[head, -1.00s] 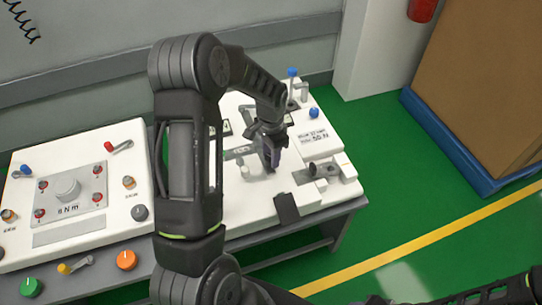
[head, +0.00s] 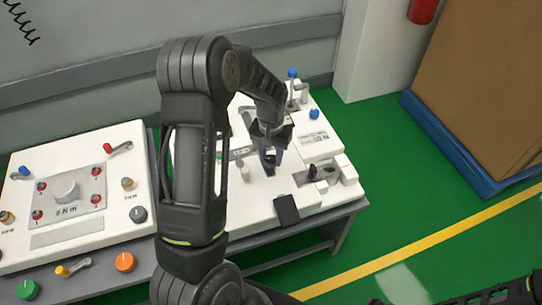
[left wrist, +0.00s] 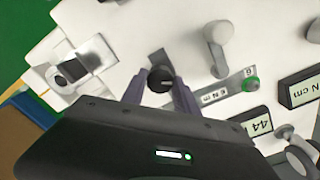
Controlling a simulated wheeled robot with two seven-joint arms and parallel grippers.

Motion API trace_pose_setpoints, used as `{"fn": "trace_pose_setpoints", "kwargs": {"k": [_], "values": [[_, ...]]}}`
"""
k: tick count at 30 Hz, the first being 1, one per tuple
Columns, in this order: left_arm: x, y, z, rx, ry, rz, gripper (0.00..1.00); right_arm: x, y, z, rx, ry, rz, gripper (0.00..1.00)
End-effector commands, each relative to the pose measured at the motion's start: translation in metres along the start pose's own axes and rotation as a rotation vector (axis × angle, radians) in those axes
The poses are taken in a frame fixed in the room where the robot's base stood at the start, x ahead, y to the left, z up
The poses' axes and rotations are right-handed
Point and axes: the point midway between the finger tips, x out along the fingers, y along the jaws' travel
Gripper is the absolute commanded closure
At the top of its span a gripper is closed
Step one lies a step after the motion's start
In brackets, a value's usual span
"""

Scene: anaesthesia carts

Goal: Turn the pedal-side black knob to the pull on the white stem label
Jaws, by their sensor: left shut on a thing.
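A round black knob (left wrist: 160,80) with a pale line on its top stands on the white panel in the left wrist view. My left gripper (left wrist: 160,88) is shut on it, with one finger on each side; the pale line points right. In the head view my left gripper (head: 271,163) hangs over the middle of the right cart's white top (head: 245,205) and hides the knob. A black pedal-like pad (head: 287,208) is at the front edge. A white label (head: 312,139) with dark print lies at the right; its figures are too small to read now.
A black fitting in a recess (head: 315,172) lies right of the gripper. A blue-topped post (head: 292,75) and a blue knob (head: 314,114) stand behind.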

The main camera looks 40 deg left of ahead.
Motion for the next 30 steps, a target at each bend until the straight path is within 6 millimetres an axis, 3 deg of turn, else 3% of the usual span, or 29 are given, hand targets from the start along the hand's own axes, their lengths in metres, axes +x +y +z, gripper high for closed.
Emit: {"fn": "trace_pose_setpoints", "kwargs": {"k": [10,11,18,30], "values": [[-0.0004,0.0,-0.0005,-0.003,0.001,0.0,1.0,-0.0001,0.0,0.0,0.0,0.0,0.0,0.64],[-0.0004,0.0,-0.0005,-0.003,0.001,0.0,0.64,-0.0001,0.0,0.0,0.0,0.0,0.0,0.64],[-0.0002,0.0,-0.0003,-0.002,0.001,0.0,0.44,0.0,0.0,0.0,0.0,0.0,0.0,0.64],[-0.0076,0.0002,-0.0005,-0.002,0.001,0.0,0.43,-0.0006,-0.0002,0.0,0.0,0.0,0.0,0.64]]}}
